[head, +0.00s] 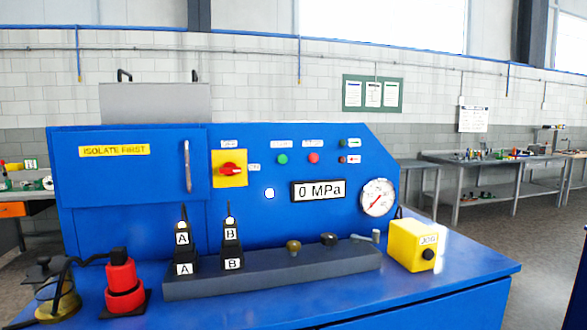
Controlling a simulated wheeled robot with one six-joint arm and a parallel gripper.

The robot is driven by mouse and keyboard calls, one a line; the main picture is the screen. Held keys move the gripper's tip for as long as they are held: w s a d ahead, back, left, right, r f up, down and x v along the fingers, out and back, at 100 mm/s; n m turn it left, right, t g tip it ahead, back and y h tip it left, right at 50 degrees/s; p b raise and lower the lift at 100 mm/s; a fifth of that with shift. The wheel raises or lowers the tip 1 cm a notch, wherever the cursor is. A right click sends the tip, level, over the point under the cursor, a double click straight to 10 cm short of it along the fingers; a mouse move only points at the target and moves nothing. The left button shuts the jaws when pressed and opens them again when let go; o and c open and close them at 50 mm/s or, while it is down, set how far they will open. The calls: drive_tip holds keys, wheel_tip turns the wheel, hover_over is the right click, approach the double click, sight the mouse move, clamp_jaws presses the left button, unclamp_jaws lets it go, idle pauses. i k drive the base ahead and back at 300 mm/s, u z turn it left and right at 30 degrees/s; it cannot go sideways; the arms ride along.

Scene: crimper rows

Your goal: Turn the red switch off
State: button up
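The red switch (231,169) is a rotary knob on a yellow square plate (230,181), set in the front of the blue machine panel (335,155). The knob's grip looks roughly horizontal. Small labels sit above the plate and at its lower right, too small to read. My gripper is not in view.
A blue door marked ISOLATE FIRST (114,150) has a vertical handle (187,166) left of the switch. Levers A (183,240) and B (231,243) stand below it. A red cylinder (122,285) and a yellow JOG box (416,246) stand on the bench.

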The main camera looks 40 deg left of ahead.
sight(229, 169)
drive_tip(key=z, duration=0.05)
drive_tip(key=i, duration=0.7)
drive_tip(key=u, duration=0.8)
drive_tip(key=i, duration=0.55)
drive_tip(key=u, duration=0.6)
